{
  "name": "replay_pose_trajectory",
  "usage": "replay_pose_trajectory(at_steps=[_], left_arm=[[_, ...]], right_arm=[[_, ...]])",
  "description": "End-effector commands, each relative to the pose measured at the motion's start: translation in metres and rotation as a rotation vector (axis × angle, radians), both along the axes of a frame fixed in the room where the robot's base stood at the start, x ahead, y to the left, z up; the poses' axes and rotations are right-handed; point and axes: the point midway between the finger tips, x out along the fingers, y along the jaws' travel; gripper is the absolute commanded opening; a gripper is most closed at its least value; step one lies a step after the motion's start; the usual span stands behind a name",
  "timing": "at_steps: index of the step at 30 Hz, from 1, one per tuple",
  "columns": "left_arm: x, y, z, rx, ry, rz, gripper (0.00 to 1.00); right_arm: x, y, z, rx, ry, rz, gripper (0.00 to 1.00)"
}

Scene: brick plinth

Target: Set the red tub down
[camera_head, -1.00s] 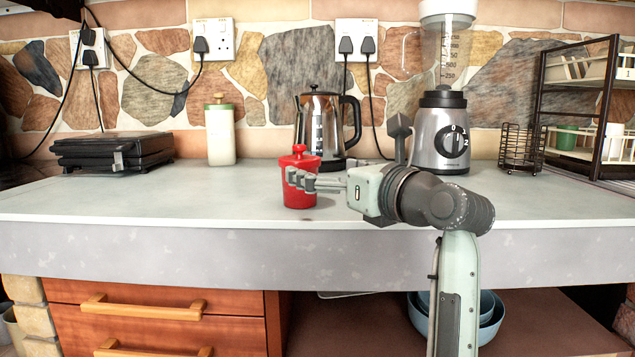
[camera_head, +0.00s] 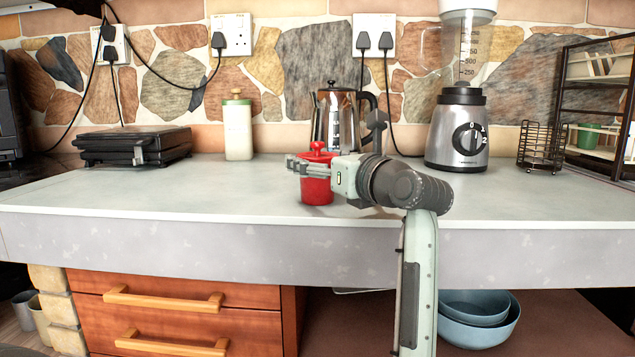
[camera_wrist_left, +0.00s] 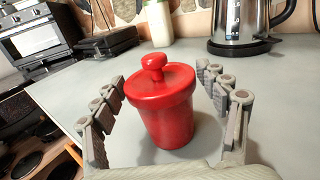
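The red tub (camera_head: 317,191), with a knobbed lid, stands upright on the pale grey counter (camera_head: 230,193). It is in front of the kettle. My left gripper (camera_head: 326,156) is at the tub, one finger passing across its front in the head view. In the left wrist view, the open fingers (camera_wrist_left: 161,73) stand on both sides of the tub (camera_wrist_left: 166,122), with a visible gap on each side. The tub's base rests on the counter there. My right gripper is not in view.
Behind the tub stands a steel kettle (camera_head: 334,117), with a blender (camera_head: 457,138) to its right. A wire basket (camera_head: 540,147) and dark rack (camera_head: 567,95) are at far right. A cream jar (camera_head: 237,130) and black grill (camera_head: 133,147) are left. The counter's left front is clear.

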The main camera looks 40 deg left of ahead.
Motion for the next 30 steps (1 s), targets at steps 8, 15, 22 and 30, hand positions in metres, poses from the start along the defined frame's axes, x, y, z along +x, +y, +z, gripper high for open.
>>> replay_pose_trajectory(at_steps=[8,15,22,30], left_arm=[[0.000,0.000,0.000,0.000,0.000,0.000,0.36],[0.000,0.000,0.001,0.000,0.000,0.000,0.31],[0.000,0.000,0.020,-0.001,-0.004,0.000,0.31],[-0.033,0.001,0.062,-0.003,-0.010,0.000,0.31]], right_arm=[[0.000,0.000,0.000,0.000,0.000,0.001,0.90],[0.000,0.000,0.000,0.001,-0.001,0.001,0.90],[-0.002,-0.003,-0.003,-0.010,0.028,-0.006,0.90],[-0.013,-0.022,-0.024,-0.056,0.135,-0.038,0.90]])
